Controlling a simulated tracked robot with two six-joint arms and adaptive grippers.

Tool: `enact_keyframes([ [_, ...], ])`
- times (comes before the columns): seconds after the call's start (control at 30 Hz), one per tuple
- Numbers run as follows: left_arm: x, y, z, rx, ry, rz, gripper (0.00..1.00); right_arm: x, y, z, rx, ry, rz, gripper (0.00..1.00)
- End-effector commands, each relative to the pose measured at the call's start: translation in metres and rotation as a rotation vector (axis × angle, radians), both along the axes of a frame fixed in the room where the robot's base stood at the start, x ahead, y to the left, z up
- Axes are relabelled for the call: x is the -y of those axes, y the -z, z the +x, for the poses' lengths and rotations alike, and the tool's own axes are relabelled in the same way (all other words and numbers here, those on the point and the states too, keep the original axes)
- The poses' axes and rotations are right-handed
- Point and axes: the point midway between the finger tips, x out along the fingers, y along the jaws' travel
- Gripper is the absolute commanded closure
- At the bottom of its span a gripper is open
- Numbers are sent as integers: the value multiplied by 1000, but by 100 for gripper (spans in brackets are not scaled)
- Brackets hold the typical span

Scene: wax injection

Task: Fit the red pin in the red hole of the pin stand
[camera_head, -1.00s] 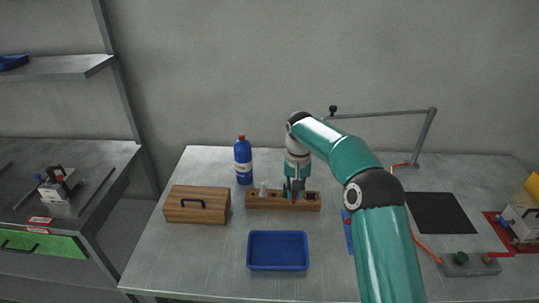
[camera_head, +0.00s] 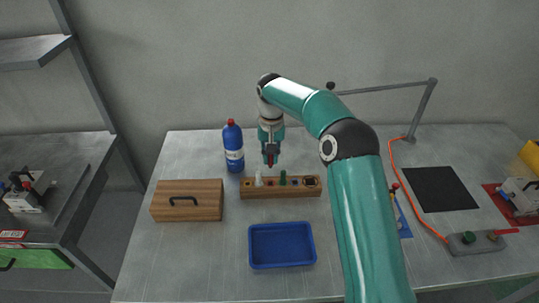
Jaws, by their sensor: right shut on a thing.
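The pin stand (camera_head: 247,191) is a long brown wooden block on the metal table. A white pin (camera_head: 258,179) stands upright in its left part and a green pin (camera_head: 283,178) near its middle. A dark opening shows at its right end. My right gripper (camera_head: 270,157) points down above and slightly behind the stand, between the white and green pins in the picture. It is shut on the red pin (camera_head: 270,160), which shows small between the fingers, clear of the stand. I cannot tell which hole is red. My left gripper is not in view.
A blue bottle (camera_head: 233,149) stands behind the stand's left end. A wooden box (camera_head: 187,201) is to the left, a blue tray (camera_head: 282,264) in front. A black mat (camera_head: 440,188) and a jointed lamp-like arm (camera_head: 422,110) are on the right.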

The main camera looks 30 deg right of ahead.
Motion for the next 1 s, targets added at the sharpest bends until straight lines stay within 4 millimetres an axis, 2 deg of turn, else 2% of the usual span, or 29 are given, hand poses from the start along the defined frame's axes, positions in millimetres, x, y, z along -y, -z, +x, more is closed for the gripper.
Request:
enact_keyframes([
  [0.13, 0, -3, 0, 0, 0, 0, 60, -1, -1, -2, -5, 10, -4, 100],
  [0.73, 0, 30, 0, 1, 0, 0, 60, -4, 48, 0, -5, 4, -4, 100],
  [1.0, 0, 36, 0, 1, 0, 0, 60, -5, 59, 1, -3, 2, -4, 100],
])
